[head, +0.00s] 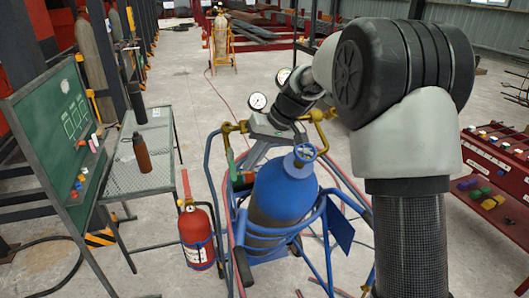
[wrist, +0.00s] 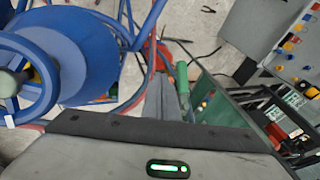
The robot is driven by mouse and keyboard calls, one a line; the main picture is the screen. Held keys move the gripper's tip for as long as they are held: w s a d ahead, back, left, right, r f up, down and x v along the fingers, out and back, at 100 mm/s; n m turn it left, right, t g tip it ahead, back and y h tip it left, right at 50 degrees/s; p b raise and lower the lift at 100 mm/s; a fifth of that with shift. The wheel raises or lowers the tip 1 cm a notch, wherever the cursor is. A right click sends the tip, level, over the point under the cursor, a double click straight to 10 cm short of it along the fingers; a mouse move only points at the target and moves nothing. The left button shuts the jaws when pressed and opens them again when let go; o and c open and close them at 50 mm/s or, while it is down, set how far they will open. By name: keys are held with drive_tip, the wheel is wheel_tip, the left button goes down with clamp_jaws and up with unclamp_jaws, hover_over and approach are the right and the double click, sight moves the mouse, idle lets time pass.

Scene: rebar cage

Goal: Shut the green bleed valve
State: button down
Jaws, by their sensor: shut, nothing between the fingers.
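The green bleed valve shows as a green lever (head: 231,163) hanging below a brass fitting, left of the blue cylinder (head: 283,203) in the head view. In the wrist view the green lever (wrist: 183,79) stands just right of my fingertips. My gripper (wrist: 162,85) is shut and empty, its grey fingers side by side. In the head view my gripper (head: 250,160) points down, right of the lever. I cannot tell whether the fingers touch it. The valve's body is not clear in the wrist view.
A blue handwheel (head: 304,152) tops the cylinder, close to my gripper. Blue cart tubes and red hoses surround it. A pressure gauge (head: 257,101) is behind. A red extinguisher (head: 198,238), mesh table (head: 160,172) and green board (head: 62,130) stand left; a red bench (head: 490,205) stands right.

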drive_tip(key=shift+s+a, duration=0.25)
drive_tip(key=shift+a, duration=0.65)
